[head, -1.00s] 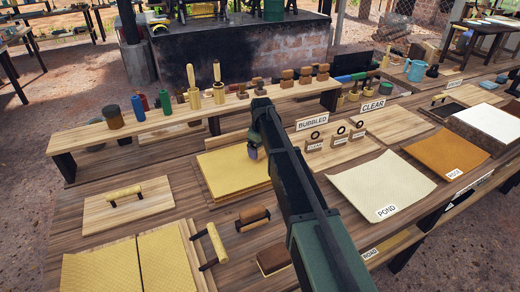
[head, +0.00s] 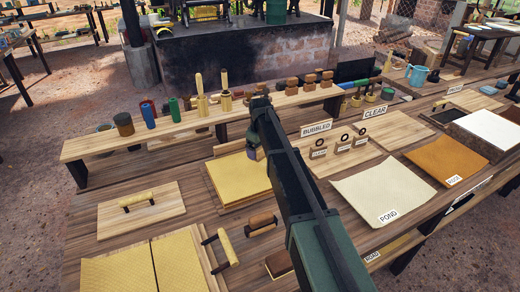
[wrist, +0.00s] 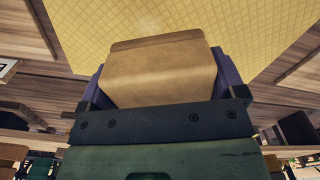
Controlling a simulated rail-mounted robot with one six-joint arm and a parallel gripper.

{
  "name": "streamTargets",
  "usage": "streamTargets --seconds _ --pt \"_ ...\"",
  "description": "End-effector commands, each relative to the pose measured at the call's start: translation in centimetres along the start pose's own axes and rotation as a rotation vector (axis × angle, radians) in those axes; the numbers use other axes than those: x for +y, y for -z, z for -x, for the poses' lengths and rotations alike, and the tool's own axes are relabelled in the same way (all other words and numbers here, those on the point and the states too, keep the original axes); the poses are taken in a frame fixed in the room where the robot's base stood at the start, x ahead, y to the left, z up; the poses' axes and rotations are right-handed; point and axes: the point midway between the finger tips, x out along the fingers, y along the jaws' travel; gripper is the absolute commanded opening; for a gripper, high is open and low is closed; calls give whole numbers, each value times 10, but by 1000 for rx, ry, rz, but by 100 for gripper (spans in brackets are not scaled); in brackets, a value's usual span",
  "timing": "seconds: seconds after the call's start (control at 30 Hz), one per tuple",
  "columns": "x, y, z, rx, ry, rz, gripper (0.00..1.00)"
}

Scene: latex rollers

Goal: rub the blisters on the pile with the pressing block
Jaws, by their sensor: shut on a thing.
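The pile is a stack of yellow, grid-textured sheets (head: 238,184) on a wooden board, left of my arm in the head view. In the wrist view the yellow top sheet (wrist: 255,25) fills the upper part. My gripper (head: 256,150) is at the pile's back right corner area, partly hidden by my arm. It is shut on the pressing block (wrist: 160,75), a brown block held between the two fingers over the sheet. I cannot tell whether the block touches the sheet. A faint pale patch (wrist: 148,22) shows just beyond the block; it may be a blister.
A BUBBLED sign (head: 317,128) stands behind the pile and a CLEAR sign (head: 378,114) to its right. A raised shelf (head: 185,128) with jars and stamps runs along the back. A cream POND sheet (head: 380,185) lies right.

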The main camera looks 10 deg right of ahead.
Motion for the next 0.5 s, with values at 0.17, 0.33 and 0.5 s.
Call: streamTargets --seconds 0.17,0.33,0.5 --pt "0 0 21 0 0 0 67" --pt "0 0 30 0 0 0 67" --pt "0 0 30 0 0 0 67"
